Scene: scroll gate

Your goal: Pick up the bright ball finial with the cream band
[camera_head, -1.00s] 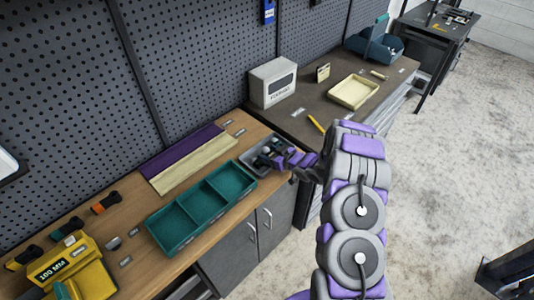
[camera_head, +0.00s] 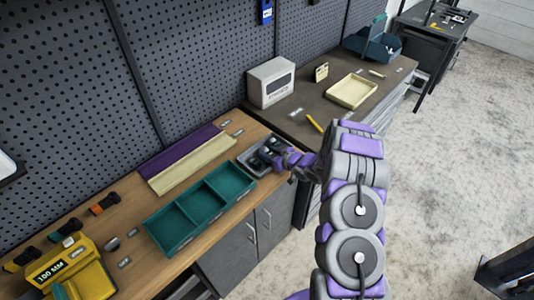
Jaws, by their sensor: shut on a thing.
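My gripper (camera_head: 270,150) is at the grey tray (camera_head: 246,166) near the right end of the wooden bench. It reaches in over the tray from the right. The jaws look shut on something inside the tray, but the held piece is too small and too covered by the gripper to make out. I cannot tell the bright ball finial with the cream band apart in this view. Other contents of the tray are mostly hidden under the gripper.
A teal three-compartment tray (camera_head: 207,203) lies left of the grey tray. Purple and cream strips (camera_head: 193,163) lie behind it. A yellow machine (camera_head: 75,270) stands at the lower left. A cream tray (camera_head: 351,91) and white box (camera_head: 271,82) sit on the darker bench.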

